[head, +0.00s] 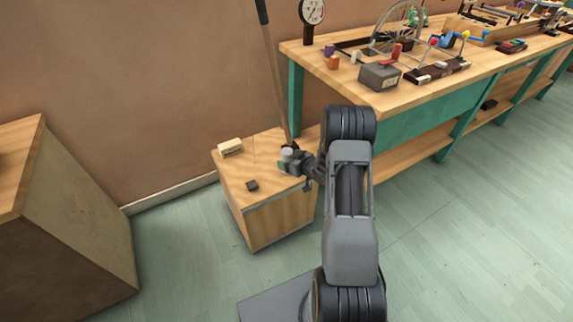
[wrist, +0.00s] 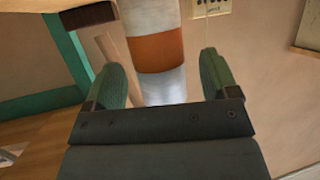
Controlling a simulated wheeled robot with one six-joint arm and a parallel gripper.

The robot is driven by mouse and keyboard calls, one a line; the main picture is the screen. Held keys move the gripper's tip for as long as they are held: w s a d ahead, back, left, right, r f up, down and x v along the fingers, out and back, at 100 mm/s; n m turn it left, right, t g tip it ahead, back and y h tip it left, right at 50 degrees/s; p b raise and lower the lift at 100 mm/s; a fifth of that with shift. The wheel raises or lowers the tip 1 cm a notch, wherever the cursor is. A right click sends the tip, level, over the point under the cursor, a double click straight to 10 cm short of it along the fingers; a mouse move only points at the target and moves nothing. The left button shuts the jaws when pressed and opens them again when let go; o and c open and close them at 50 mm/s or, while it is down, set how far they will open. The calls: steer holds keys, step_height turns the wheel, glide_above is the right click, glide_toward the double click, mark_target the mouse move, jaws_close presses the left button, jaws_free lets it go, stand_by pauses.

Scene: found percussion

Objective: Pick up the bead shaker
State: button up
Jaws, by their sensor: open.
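An upright cylinder with white, orange-brown and silvery bands, which looks like the bead shaker (wrist: 155,50), stands between the jaws of my gripper (wrist: 161,65) in the wrist view. The green-padded fingers are open on either side of it, and gaps show between pads and cylinder. Its lower end is hidden behind the gripper body. In the head view my gripper (head: 294,164) is over the low wooden cabinet (head: 270,219), and only a small pale part near it may be the shaker.
A long pole (head: 272,60) leans behind my gripper. The workbench (head: 400,101) at right carries a grey box (head: 379,77) and several other objects. A large wooden cabinet (head: 70,215) stands at left.

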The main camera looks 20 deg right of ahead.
steer(key=shift+x, duration=0.85)
steer(key=c, duration=1)
steer(key=shift+c, duration=0.2)
